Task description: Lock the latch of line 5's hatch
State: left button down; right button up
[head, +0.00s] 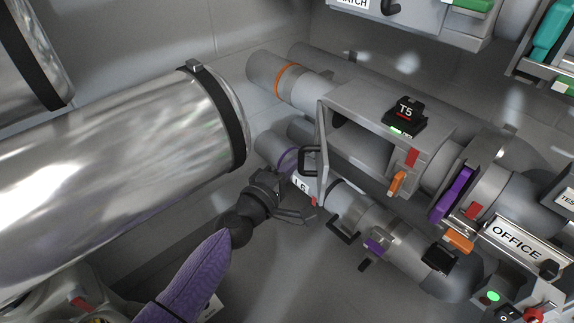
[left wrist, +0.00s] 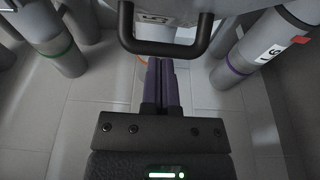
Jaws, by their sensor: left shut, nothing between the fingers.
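Line 5's tube, with an orange ring (head: 286,79), runs into a grey housing that carries a black T5 box (head: 405,115). The hatch (head: 323,150) shows as a thin grey plate standing out from the housing, with a black handle (head: 309,160). In the left wrist view the handle (left wrist: 165,46) and a label reading 5 (left wrist: 154,18) lie just ahead of the fingers. An orange lever (head: 397,183) and a red block (head: 412,158) sit on the housing; which is the latch I cannot tell. My left gripper (left wrist: 162,64) is shut and empty; its touch on the handle is unclear.
Line 6's labelled tube (head: 300,186) with its purple ring runs close beside my left gripper. A large shiny cylinder (head: 120,170) fills the left. An OFFICE sign (head: 515,241) and switches stand at lower right. Open floor lies below.

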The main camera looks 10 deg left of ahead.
aim_at(400, 178)
jog(key=i+l, duration=0.1)
jog(key=l, duration=0.4)
jog(key=k+l, duration=0.1)
jog(key=k, duration=0.8)
